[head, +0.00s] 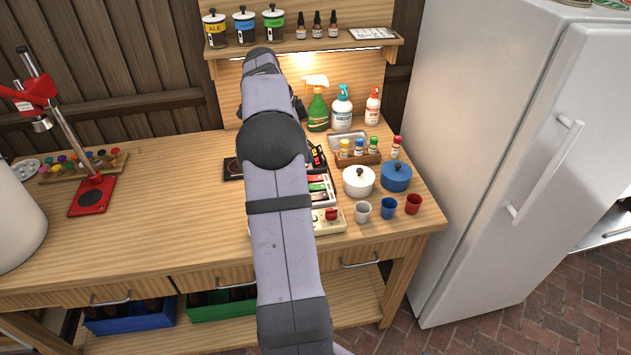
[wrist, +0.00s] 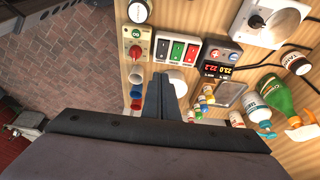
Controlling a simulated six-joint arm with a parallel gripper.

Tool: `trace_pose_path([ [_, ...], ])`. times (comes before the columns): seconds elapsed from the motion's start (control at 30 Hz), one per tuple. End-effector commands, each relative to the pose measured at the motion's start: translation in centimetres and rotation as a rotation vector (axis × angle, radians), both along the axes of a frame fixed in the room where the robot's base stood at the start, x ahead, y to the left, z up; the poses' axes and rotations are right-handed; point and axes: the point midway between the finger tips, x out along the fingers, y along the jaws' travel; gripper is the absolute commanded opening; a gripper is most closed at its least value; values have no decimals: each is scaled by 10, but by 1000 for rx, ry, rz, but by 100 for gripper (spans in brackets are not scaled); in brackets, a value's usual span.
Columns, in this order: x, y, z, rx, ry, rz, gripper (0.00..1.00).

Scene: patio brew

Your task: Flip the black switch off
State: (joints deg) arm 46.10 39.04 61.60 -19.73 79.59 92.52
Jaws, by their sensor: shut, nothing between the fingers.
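The switch panel (wrist: 153,65) shows in the wrist view, upper middle, with three rocker switches in a row. The black switch (wrist: 162,49) is at the left end of the row, beside a green one (wrist: 177,51) and a red one (wrist: 192,52). I cannot tell the black switch's position. My gripper (wrist: 164,77) is shut and empty, and its tips appear just below the panel in the picture, apart from the switches as far as I can tell. In the head view the panel (head: 333,196) is partly hidden behind my arm, and my gripper is hidden too.
A box with a red knob (wrist: 134,51) stands left of the panel, and a box with a red digital display (wrist: 217,71) right of it. A white pot (head: 358,181), a blue pot (head: 397,177), cups (head: 388,208) and spray bottles (head: 318,112) stand close by. The bench's left middle is clear.

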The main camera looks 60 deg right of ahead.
Motion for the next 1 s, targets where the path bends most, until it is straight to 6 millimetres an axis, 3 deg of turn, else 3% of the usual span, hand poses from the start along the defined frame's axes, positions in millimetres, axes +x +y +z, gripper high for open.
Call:
trace_pose_path([
  [0.37, -2, -1, 1, -1, 1, 0, 0],
  [0.57, -5, -4, -9, 2, 3, -1, 0],
  [1.0, -22, -20, -74, 4, 6, -1, 0],
])
